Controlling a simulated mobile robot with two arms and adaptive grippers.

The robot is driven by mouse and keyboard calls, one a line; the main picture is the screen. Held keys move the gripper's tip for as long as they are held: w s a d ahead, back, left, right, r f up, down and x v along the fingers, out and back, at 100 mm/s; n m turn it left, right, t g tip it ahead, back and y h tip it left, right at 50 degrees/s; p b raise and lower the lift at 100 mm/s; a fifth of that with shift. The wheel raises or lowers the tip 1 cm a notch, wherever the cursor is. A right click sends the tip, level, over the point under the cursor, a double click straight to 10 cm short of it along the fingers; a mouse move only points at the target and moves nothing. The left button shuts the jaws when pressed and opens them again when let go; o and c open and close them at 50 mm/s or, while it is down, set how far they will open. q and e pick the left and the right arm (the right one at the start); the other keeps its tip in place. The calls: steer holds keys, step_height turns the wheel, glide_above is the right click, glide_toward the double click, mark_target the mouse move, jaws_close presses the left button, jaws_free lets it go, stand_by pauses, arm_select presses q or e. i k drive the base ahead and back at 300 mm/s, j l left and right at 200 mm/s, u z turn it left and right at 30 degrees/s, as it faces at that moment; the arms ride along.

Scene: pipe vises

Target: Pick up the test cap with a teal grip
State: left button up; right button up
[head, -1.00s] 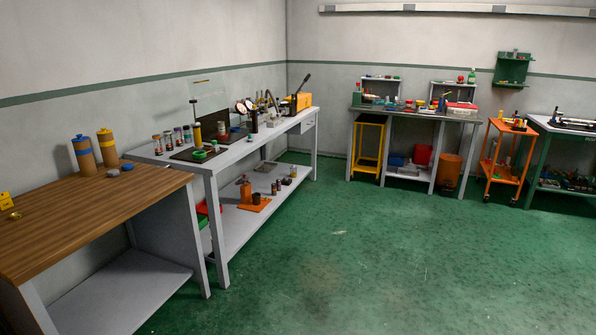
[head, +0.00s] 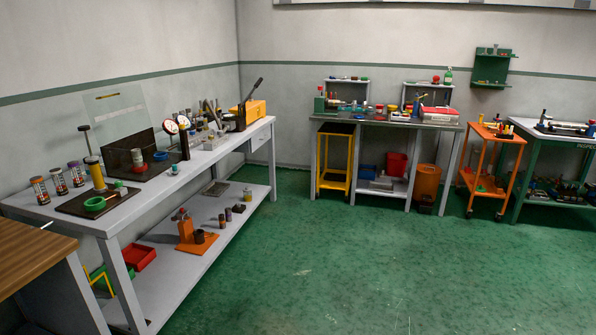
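I cannot pick out a test cap with a teal grip at this distance. Small parts that are too small to identify stand on the long grey bench (head: 207,158) at the left, among them a small blue piece (head: 175,169) near its front edge and a blue round part (head: 160,156) further back. More small items stand on the back workbench (head: 375,118). Neither of my grippers shows in the head view.
A wooden-topped table (head: 28,252) stands at the near left. An orange cart (head: 490,134) and a green-framed bench (head: 553,132) stand at the back right. An orange bin (head: 427,184) sits by the back workbench. The green floor (head: 345,260) is open in the middle.

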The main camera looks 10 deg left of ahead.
mark_target(174, 170)
steer(key=i+u, duration=0.35)
steer(key=i, duration=0.15)
steer(key=i+u, duration=0.35)
steer(key=i+l+u, duration=0.35)
steer(key=i, duration=0.2)
steer(key=i+l+u, duration=0.35)
steer(key=i, duration=0.1)
